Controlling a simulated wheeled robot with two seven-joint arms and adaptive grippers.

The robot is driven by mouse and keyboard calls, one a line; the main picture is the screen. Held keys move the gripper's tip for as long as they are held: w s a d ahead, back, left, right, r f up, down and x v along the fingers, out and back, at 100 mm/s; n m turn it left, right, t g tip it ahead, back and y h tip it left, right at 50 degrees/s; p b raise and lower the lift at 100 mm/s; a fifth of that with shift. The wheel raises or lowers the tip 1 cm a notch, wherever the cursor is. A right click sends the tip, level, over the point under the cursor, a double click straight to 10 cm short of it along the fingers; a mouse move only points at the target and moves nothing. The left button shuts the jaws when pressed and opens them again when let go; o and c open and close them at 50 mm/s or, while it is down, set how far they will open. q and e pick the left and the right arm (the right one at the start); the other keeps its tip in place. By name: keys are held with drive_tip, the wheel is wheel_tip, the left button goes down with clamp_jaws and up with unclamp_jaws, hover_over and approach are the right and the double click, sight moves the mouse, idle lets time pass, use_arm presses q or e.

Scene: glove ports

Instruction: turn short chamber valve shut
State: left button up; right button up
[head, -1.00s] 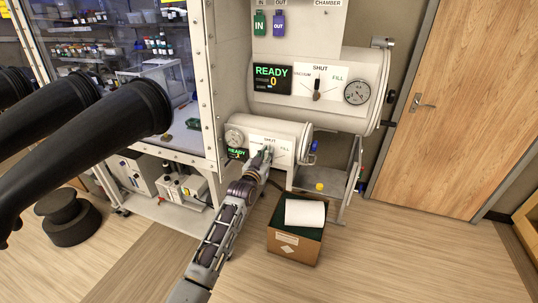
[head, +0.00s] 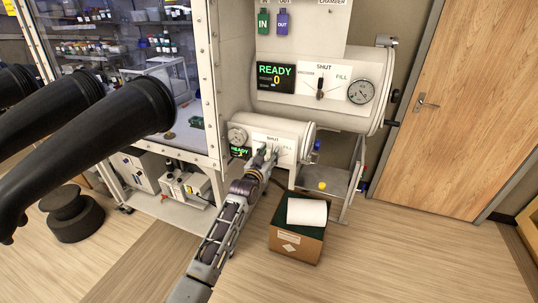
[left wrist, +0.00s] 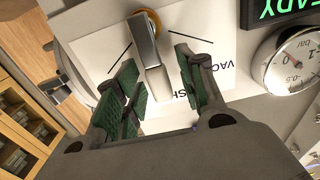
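The short chamber (head: 300,130) is the small lower white cylinder in the head view, with a valve panel marked SHUT and FILL. My left gripper (head: 265,158) is in front of this panel and hides much of it. In the left wrist view, the valve's grey metal lever (left wrist: 148,52) extends from a brass hub (left wrist: 150,20). My left gripper (left wrist: 160,88) is open, with one green-padded finger on each side of the lever. Gaps show on both sides. The lever's exact setting is hard to tell. My right gripper is in neither view.
The larger chamber (head: 335,105) with its own valve and gauge is above. A cardboard box (head: 296,244) with a white roll stands on the floor below. Black glove sleeves (head: 110,125) jut out at left. A wooden door (head: 460,110) is at right.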

use_arm(q)
drive_tip(key=v, duration=1.2)
idle(0.7)
drive_tip(key=shift+r, duration=0.1)
idle(0.4)
